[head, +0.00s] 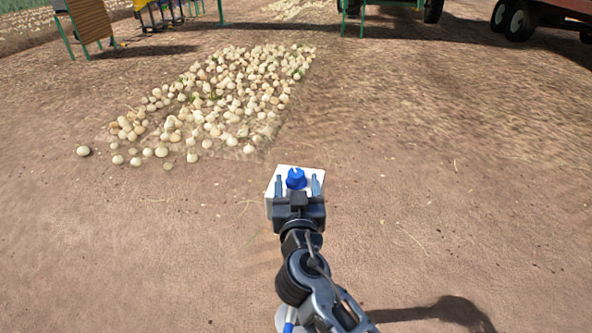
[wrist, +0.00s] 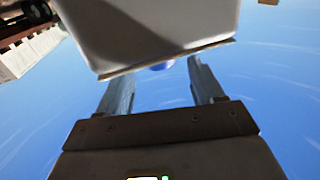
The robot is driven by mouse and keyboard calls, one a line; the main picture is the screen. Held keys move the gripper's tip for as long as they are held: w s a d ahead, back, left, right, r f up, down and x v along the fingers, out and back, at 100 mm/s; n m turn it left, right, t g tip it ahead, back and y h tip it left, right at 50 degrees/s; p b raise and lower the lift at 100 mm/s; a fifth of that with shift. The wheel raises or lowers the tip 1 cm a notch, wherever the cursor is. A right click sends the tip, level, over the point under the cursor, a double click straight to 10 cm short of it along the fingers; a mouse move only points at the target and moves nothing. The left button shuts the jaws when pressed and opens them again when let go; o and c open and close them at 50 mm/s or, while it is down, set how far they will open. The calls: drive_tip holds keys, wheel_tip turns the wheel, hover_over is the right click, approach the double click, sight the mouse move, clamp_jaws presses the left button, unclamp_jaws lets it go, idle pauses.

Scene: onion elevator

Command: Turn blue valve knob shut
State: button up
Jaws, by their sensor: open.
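The blue valve knob (head: 296,178) sits on a white box-like block (head: 273,208) in front of me in the head view. In the wrist view only a small blue bit of the knob (wrist: 160,66) shows below the edge of a pale block (wrist: 150,30), which hides the rest. My gripper (head: 297,186) is open, with one finger on each side of the knob in the head view. The wrist view shows the two fingers (wrist: 157,82) apart with nothing held between them. I cannot tell whether the fingers touch the knob or the block.
A large pile of onions (head: 225,100) lies on the dirt behind and to the left. A wooden board on green legs (head: 89,20) and a red trailer (head: 550,15) stand far back. Bare dirt (head: 440,200) to the right is open.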

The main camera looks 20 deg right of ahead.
sight(297, 179)
drive_tip(key=shift+x, duration=2.15)
drive_tip(key=c, duration=1)
